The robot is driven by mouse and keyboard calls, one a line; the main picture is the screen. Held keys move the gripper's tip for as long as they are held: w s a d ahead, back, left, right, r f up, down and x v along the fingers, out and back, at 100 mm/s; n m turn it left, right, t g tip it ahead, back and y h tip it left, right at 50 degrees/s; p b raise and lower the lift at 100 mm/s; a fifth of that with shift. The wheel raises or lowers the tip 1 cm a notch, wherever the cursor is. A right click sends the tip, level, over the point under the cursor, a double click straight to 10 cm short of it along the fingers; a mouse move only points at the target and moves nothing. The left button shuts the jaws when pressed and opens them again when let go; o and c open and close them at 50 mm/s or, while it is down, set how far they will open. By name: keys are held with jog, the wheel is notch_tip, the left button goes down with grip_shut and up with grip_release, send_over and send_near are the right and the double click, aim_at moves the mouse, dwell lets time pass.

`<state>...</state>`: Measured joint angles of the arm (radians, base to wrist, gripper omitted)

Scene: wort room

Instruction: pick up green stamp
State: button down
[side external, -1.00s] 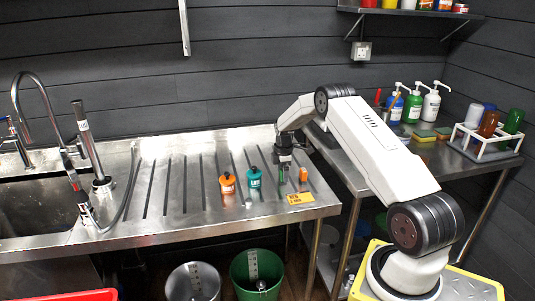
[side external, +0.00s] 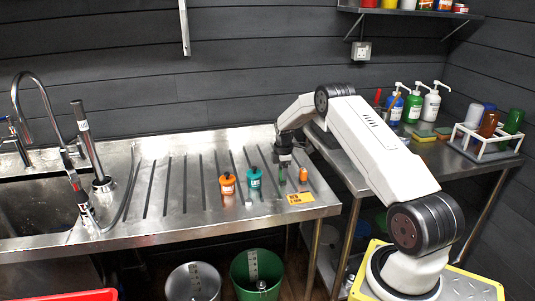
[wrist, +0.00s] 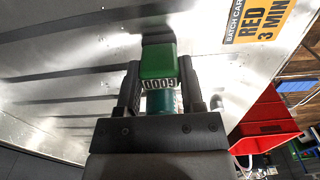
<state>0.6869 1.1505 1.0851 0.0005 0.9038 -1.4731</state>
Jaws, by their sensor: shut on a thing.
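The green stamp (wrist: 158,60) is a green block with the lettering GOOD on its face. My gripper (wrist: 160,85) is shut on it in the wrist view, with a dark finger on each side. A teal shape shows between the fingers below the block; what it is I cannot tell. In the side view my gripper (side external: 283,177) points down at the right end of the ridged steel drainboard (side external: 185,205). The stamp is small and dark there, mostly covered by the fingers. Whether it still touches the steel I cannot tell.
A small orange thing (side external: 303,174) stands just right of my gripper. A teal bottle (side external: 254,182) and an orange bottle (side external: 227,189) stand to its left. A yellow batch card (side external: 300,198) lies in front, near the edge. The drainboard is clear farther left.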

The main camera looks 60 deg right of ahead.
jog(key=shift+r, duration=1.6)
jog(key=s+a+r, duration=0.7)
jog(key=s+r, duration=0.2)
jog(key=s, duration=0.2)
jog(key=shift+s+a+r, duration=0.3)
jog(key=shift+s+a, duration=0.05)
jog(key=shift+s, duration=0.05)
jog(key=c, duration=1)
grip_release()
jog(key=shift+c, duration=1)
jog(key=d+f, duration=0.4)
jog(key=f, duration=0.2)
jog(key=shift+w+d, duration=0.15)
jog(key=shift+w, duration=0.05)
